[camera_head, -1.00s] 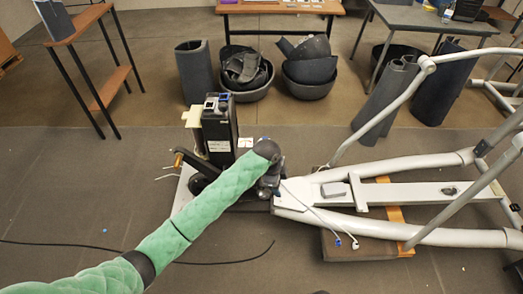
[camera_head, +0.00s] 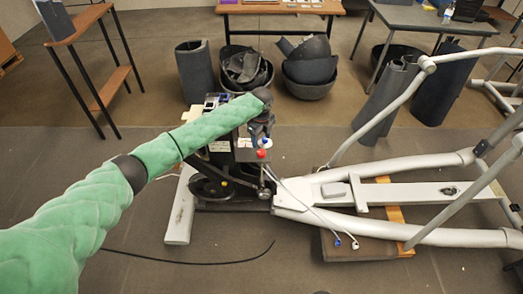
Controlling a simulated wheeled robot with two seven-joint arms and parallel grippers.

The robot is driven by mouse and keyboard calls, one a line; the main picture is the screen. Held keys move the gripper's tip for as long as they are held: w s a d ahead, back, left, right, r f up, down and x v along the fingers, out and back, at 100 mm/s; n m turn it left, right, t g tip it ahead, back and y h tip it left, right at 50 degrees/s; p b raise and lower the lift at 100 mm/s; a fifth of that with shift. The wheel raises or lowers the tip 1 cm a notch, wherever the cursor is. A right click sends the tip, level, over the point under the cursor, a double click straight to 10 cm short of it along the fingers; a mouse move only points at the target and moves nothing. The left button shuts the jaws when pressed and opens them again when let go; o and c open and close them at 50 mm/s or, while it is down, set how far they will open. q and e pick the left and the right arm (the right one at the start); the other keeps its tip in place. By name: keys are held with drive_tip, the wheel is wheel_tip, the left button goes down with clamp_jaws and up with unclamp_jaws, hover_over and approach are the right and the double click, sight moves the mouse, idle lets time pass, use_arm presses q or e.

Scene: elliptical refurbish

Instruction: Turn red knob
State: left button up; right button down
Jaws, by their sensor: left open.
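The red knob (camera_head: 262,154) is a small red spot on the dark drive unit of the elliptical machine, near the middle of the camera_head view. My left arm, in a green padded sleeve, reaches in from the left. My left gripper (camera_head: 264,138) points down just above the red knob, with its fingers open. It is small in the picture, and I cannot tell whether its fingertips touch the knob. My right gripper is out of the picture.
The grey elliptical frame (camera_head: 400,190) extends to the right, with tilted handle bars. White cables (camera_head: 300,205) with plugs hang beside the drive unit. A black cable (camera_head: 190,262) lies on the floor. Black bins (camera_head: 310,85) stand behind.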

sight(262, 152)
use_arm(q)
drive_tip(key=shift+f, duration=0.35)
wheel_tip(262, 152, down, 6)
drive_tip(key=shift+r+p, duration=0.2)
drive_tip(key=shift+p, duration=0.8)
drive_tip(key=shift+f, duration=0.65)
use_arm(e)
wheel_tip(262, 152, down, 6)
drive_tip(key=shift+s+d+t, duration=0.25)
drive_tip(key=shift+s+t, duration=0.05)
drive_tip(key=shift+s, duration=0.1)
use_arm(q)
drive_tip(key=c, duration=1)
